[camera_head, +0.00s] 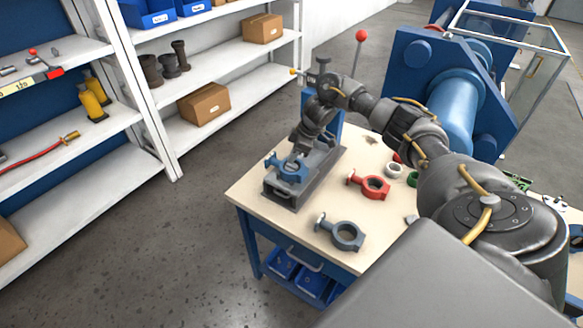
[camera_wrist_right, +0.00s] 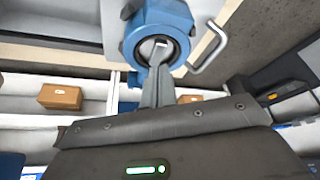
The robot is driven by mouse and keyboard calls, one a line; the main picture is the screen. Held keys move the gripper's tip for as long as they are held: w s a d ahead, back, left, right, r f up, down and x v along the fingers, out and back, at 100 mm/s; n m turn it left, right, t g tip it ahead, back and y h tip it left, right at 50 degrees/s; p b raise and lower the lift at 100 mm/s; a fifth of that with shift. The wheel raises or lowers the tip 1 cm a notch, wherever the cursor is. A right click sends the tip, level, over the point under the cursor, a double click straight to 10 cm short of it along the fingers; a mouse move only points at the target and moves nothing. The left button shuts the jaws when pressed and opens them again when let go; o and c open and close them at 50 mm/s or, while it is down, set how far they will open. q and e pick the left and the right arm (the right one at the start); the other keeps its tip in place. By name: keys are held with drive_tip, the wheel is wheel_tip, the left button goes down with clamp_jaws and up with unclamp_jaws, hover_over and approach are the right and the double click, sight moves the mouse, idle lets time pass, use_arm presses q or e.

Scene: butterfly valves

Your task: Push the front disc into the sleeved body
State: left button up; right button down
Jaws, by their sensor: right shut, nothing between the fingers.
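A blue valve body (camera_head: 287,168) sits on a grey fixture (camera_head: 282,192) near the table's left end. In the right wrist view the blue body (camera_wrist_right: 158,20) shows as a ring with a dark lining in its bore. My right gripper (camera_wrist_right: 160,60) is shut and empty, with its fingertips at the bore. I cannot tell whether they touch anything there. In the head view this gripper (camera_head: 299,150) points down at the blue body. A disc cannot be made out clearly; the fingers cover part of the bore. My left gripper is not in view.
A red valve body (camera_head: 370,185) and a grey-blue one (camera_head: 343,235) lie on the table (camera_head: 300,225), right of the fixture. White rings (camera_head: 394,170) lie behind the red one. A blue press-like machine (camera_head: 450,95) stands behind. Shelves (camera_head: 160,110) stand at left across clear floor.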

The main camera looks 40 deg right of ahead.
sight(293, 165)
drive_tip(key=shift+f+b, duration=0.5)
drive_tip(key=shift+f, duration=0.75)
idle(1.0)
drive_tip(key=shift+r, duration=0.1)
idle(0.6)
drive_tip(key=shift+r+p, duration=0.9)
drive_tip(key=shift+p, duration=0.15)
wheel_tip(293, 165, up, 6)
drive_tip(key=p, duration=0.6)
